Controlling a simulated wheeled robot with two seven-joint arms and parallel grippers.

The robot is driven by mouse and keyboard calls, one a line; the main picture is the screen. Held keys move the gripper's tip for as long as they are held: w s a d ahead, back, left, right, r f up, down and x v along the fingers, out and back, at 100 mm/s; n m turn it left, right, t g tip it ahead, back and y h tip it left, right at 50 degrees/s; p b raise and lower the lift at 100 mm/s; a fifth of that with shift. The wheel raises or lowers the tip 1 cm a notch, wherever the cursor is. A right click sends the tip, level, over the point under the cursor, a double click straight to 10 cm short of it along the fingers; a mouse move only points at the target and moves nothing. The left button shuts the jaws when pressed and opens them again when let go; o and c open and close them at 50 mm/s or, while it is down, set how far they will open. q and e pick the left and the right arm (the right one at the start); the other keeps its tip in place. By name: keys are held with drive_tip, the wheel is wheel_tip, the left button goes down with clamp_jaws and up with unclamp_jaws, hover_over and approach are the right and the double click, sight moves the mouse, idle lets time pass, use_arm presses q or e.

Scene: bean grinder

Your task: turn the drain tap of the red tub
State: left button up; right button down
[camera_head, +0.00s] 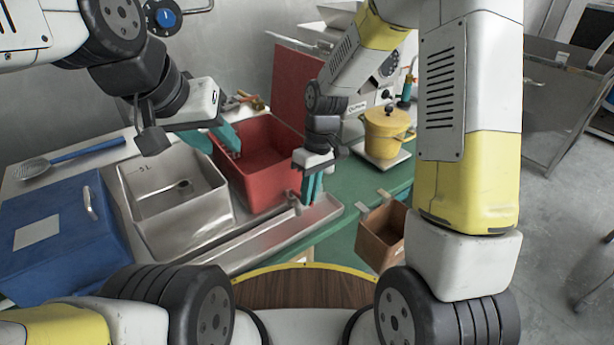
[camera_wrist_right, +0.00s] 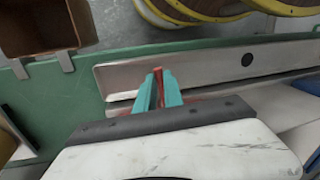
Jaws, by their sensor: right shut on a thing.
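The red tub (camera_head: 262,150) stands on the bench in the middle of the head view, with its red lid raised behind it. My right gripper (camera_head: 312,188) points down at the tub's front right corner, above the metal trough. In the right wrist view, my right gripper (camera_wrist_right: 159,92) is shut on a narrow red piece, the drain tap's handle (camera_wrist_right: 158,74), whose tip shows between the teal fingertips. The rest of the tap is mostly hidden. My left gripper (camera_head: 214,143) is open and empty, with its teal fingers over the tub's left side.
A steel basin (camera_head: 160,225) and a blue box (camera_head: 65,240) stand to the left. The metal trough (camera_head: 250,243) runs along the front. A yellow pot (camera_head: 385,133) stands to the right, and a brown bin (camera_head: 378,238) hangs at the green bench edge.

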drive_tip(key=w+n+h, duration=0.2)
drive_tip(key=w+n, duration=0.4)
drive_tip(key=n, duration=0.7)
drive_tip(key=shift+w+d, duration=0.25)
drive_tip(key=shift+d, duration=0.2)
drive_tip(key=shift+n, duration=0.3)
drive_tip(key=c, duration=1.5)
unclamp_jaws()
drive_tip(key=shift+o, duration=0.2)
